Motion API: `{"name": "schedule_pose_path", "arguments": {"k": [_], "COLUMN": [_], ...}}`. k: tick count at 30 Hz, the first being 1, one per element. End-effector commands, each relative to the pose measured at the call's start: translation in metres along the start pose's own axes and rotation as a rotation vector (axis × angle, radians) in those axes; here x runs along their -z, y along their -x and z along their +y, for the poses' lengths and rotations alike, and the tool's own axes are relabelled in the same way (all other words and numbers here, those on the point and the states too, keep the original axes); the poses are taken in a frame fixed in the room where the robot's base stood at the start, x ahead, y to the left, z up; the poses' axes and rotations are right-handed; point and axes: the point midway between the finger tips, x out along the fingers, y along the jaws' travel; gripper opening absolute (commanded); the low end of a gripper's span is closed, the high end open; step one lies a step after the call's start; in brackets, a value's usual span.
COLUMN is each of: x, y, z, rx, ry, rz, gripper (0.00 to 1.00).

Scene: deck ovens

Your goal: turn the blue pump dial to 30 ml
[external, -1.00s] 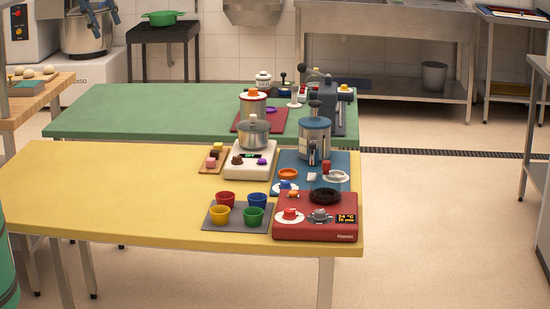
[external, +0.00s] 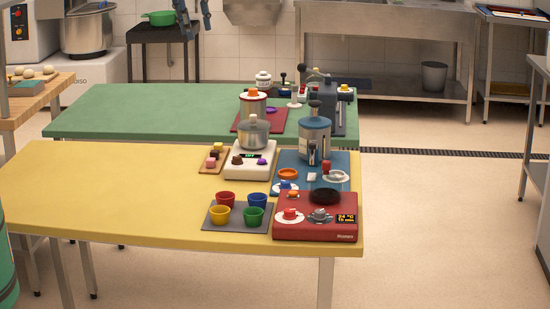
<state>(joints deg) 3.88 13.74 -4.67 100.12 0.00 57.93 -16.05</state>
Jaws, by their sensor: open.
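The blue dial (external: 286,184) is a small blue knob on a white round scale, at the front left of a blue base plate (external: 341,160) on the yellow table. The blue-grey pump canister (external: 314,140) stands upright on the same plate behind it. The dial's setting is too small to read. My gripper (external: 198,22) shows only partly at the top edge, pointing down, open and empty. In the picture it is far up and left of the dial, touching nothing. The rest of my arm is out of frame.
A red unit (external: 318,230) with knobs and a display stands just in front of the dial. An orange ring (external: 288,174) lies close behind it. A white scale (external: 249,160) and several coloured cups on a grey mat (external: 238,224) are to the left. The table's left side is clear.

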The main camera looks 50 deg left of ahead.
Motion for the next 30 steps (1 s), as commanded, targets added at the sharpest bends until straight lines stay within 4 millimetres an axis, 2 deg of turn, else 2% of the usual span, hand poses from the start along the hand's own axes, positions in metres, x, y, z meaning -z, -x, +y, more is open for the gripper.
{"name": "schedule_pose_path", "arguments": {"k": [6, 15, 23, 30], "x": [0.04, 0.084, 0.115, 0.135], "y": [-0.043, -0.109, -0.174, -0.239], "z": [0.018, 0.041, 0.061, 0.076], "rx": [0.009, 0.023, 0.036, 0.051], "ry": [0.026, 0.063, 0.094, 0.123], "rz": [-0.035, -0.079, -0.115, -0.15], "gripper": [0.45, 0.45, 0.45, 0.45]}}
